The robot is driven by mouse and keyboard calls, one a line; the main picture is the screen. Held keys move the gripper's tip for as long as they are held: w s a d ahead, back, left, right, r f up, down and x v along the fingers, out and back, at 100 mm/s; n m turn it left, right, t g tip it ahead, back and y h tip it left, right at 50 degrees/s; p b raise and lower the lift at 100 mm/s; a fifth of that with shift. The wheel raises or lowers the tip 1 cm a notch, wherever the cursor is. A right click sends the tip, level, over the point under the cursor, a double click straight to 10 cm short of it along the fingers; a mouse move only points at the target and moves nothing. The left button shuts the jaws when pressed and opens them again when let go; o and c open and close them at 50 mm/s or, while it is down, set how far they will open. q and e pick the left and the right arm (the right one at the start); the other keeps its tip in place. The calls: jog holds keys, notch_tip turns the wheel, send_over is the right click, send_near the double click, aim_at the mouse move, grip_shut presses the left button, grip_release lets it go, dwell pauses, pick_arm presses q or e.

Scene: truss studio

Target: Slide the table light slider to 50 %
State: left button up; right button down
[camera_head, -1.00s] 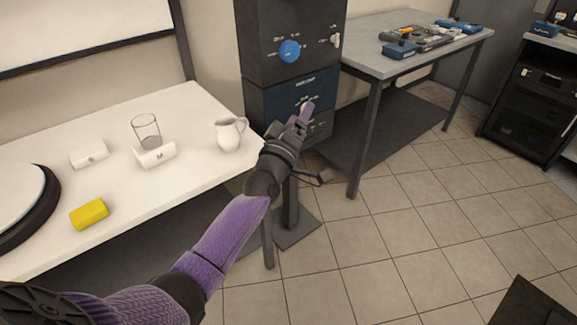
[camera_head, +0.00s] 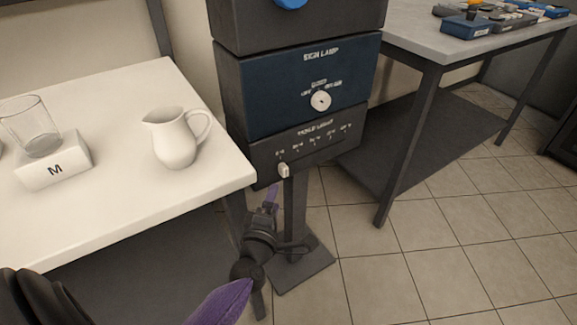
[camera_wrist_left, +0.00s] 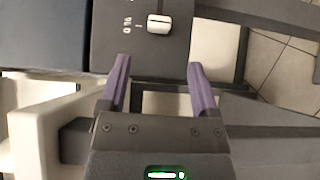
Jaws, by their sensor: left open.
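The table light slider is a small white knob (camera_head: 284,171) at the left end of a scale on the dark lower panel (camera_head: 318,141), below the blue sign lamp panel. The same white knob shows in the left wrist view (camera_wrist_left: 159,24), beside the 0 % mark. My left gripper (camera_head: 270,196) is just below the knob in the head view. In the left wrist view the purple fingers (camera_wrist_left: 158,80) are open with nothing between them, and the knob lies ahead, apart from the fingertips. My right gripper is not seen.
The blue sign lamp panel (camera_head: 300,80) carries a round white dial (camera_head: 321,101). A white table (camera_head: 120,205) at the left holds a white jug (camera_head: 176,138), a glass (camera_head: 33,128) and a white block marked M (camera_head: 55,165). A grey workbench (camera_head: 425,45) stands at the right.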

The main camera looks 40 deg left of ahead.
aim_at(284, 174)
pick_arm(q)
jog(key=b+x, duration=0.2)
jog(key=x, duration=0.5)
jog(key=shift+w+f+b, duration=0.15)
jog(key=shift+b, duration=0.25)
jog(key=shift+w+a, duration=0.2)
jog(key=shift+w, duration=0.3)
jog(key=c, duration=1)
grip_shut()
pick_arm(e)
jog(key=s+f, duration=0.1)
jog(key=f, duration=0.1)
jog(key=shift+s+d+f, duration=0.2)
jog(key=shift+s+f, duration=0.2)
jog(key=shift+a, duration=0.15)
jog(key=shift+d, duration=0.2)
